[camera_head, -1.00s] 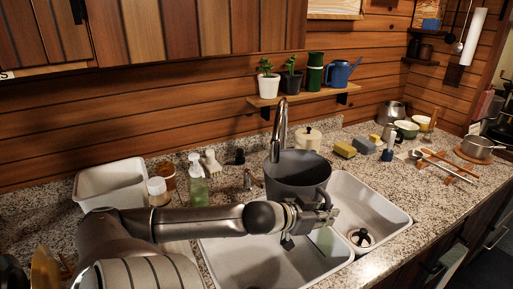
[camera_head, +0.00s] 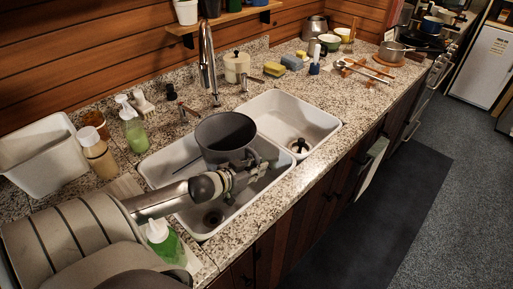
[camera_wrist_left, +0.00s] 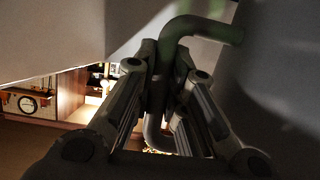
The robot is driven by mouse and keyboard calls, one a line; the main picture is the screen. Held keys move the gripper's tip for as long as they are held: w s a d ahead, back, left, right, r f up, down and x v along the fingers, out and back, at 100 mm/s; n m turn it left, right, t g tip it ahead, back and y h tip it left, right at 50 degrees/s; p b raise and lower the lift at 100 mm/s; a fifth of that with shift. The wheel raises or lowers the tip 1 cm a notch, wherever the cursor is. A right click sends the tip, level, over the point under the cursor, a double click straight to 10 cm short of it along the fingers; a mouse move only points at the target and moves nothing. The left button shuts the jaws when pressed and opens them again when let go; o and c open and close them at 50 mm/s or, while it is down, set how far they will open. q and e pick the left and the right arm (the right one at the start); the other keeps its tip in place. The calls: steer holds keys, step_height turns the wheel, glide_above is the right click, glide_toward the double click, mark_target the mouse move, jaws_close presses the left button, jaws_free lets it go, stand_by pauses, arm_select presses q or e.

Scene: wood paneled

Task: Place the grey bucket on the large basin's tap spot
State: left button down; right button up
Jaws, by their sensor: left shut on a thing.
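The grey bucket (camera_head: 218,128) is upright over the large left basin (camera_head: 160,168), in front of the tap (camera_head: 208,62) in the head view. I cannot tell whether it touches the basin floor. My left gripper (camera_head: 246,174) is on the near right side of the bucket. In the left wrist view, the gripper (camera_wrist_left: 166,62) is shut on the bucket's curved handle (camera_wrist_left: 195,27), with the bucket's wall (camera_wrist_left: 285,65) at right. The bucket and arm hide part of the basin. My right gripper is not in view.
A smaller basin (camera_head: 318,122) lies to the right. A shelf (camera_head: 225,20) hangs above.

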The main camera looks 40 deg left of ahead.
arm_select(q)
steer(key=shift+f, duration=2)
steer(key=c, duration=1.5)
jaws_free()
steer(key=shift+r, duration=0.15)
steer(key=shift+v, duration=3.8)
